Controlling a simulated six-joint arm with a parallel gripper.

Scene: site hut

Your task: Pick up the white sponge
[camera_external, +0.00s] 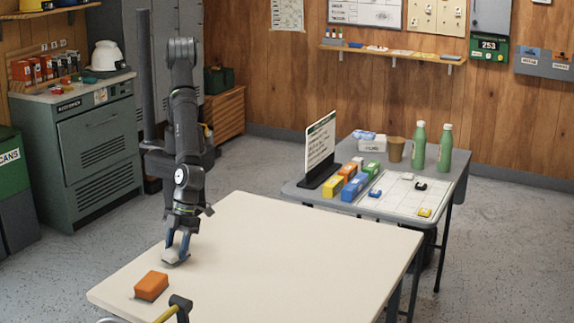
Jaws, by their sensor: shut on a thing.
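A small whitish block, which looks like the white sponge (174,257), is at the left edge of the cream table (270,240). My gripper (177,245) points down over it, with its blue-sided fingers shut on it. The fingers hide part of the sponge. I cannot tell whether it rests on the tabletop or is slightly raised.
An orange block (151,286) lies on the table, nearer the camera. A yellow-handled hammer (172,312) is at the near edge. The table's middle and right are clear. A grey table (455,172) behind holds bottles, small boxes and a sign.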

